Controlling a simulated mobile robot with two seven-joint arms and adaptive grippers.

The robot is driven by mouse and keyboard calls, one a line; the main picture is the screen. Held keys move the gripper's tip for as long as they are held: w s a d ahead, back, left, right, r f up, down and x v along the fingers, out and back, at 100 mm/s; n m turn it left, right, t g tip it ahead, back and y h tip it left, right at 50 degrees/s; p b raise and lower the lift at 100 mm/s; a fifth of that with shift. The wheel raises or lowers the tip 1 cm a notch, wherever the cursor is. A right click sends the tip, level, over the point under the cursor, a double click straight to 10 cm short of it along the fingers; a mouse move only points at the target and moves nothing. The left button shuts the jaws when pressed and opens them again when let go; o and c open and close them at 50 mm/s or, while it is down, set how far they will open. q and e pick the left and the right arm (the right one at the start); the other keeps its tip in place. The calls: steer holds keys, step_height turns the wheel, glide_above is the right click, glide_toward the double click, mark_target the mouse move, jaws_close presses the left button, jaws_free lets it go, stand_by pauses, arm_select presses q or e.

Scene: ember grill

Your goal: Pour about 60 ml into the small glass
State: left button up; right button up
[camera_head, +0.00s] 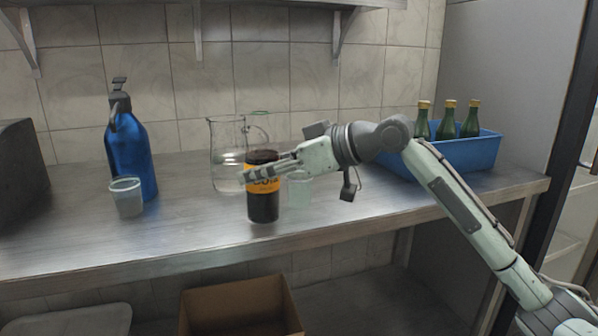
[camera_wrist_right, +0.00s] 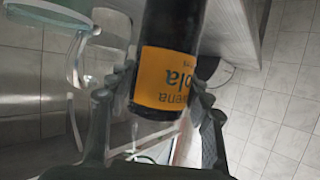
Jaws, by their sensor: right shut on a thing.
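A dark cola bottle (camera_head: 263,206) with an orange label stands upright near the middle of the counter. I cannot tell whether its base touches the counter. My right gripper (camera_head: 262,173) reaches in from the right and is shut on it around the label. The bottle (camera_wrist_right: 166,75) also fills the middle of the right wrist view, between the fingers. A small clear glass (camera_head: 299,192) stands just right of the bottle, below my gripper and partly hidden by it. Its contents are unclear. My left gripper is not in view.
A clear glass jug (camera_head: 226,170) stands behind the bottle. A translucent cup (camera_head: 127,200) and a blue pump bottle (camera_head: 134,160) stand at the left. A blue crate (camera_head: 470,155) with green bottles is at the right. A cardboard box (camera_head: 240,306) sits below the metal counter (camera_head: 190,222).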

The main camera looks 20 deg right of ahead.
mark_target(264, 196)
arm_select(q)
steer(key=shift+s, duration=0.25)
arm_select(e)
steer(key=shift+r, duration=0.1)
